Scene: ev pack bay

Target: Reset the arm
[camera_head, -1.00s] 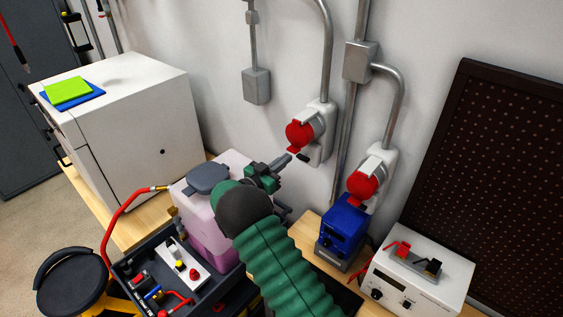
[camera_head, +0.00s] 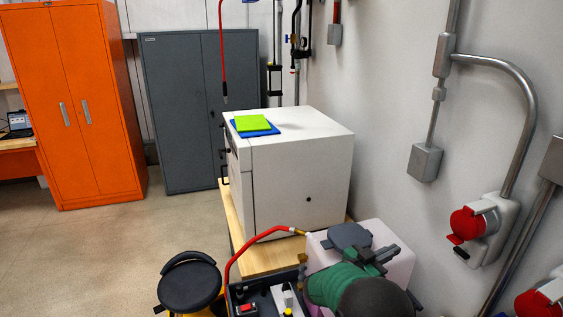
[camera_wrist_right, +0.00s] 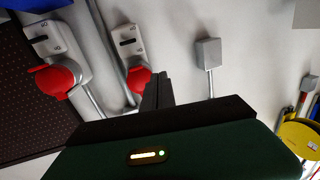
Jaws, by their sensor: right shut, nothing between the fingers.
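My right arm comes up from the bottom of the head view, with a green sleeve and dark joint. Its right gripper (camera_head: 386,254) overlaps the pale jug (camera_head: 396,237) with the grey cap, just right of the cap. I cannot tell whether it touches the jug. In the wrist view the dark fingers of the right gripper (camera_wrist_right: 157,88) are together with nothing between them. They point toward the wall with the red-capped sockets. My left gripper is in neither view.
A white cabinet (camera_head: 300,185) stands on the wooden bench behind the jug. A dark tray (camera_head: 238,292) and a black stool (camera_head: 188,285) are at lower left. A red-capped wall socket (camera_head: 470,223) is at right. The floor at left (camera_head: 110,250) is open.

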